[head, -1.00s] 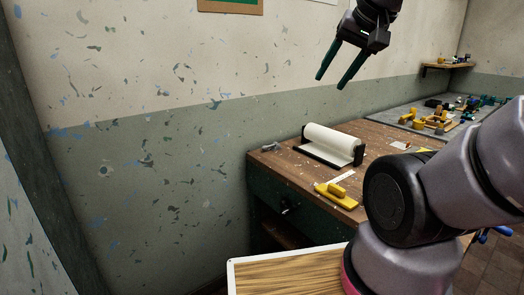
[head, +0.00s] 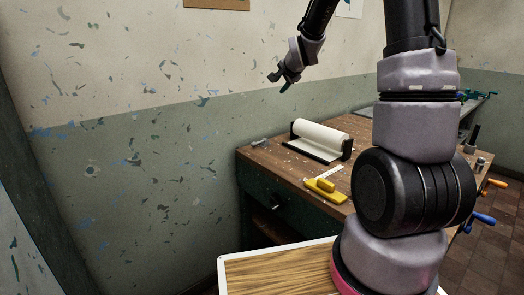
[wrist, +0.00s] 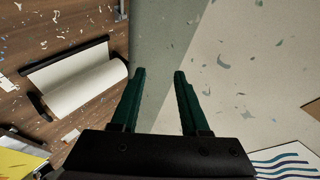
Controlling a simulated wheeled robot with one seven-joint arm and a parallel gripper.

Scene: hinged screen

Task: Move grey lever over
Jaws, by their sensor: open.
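My gripper (head: 279,84) hangs in the air in front of the painted wall, above and to the left of the paper roll on the workbench. In the wrist view its two green fingers (wrist: 160,75) are spread apart, with nothing between them but wall behind. I cannot make out a grey lever for certain in either view. A small grey piece (head: 260,143) lies at the bench's back left corner, too small to identify. My arm hides much of the bench's right side.
The wooden workbench (head: 270,160) carries a white paper roll (head: 318,138) in a black holder and a yellow tool (head: 325,188). Orange (head: 497,183) and blue handles (head: 484,218) stick out at its right. A white-edged wooden panel (head: 275,272) is in front. Air left of the bench is free.

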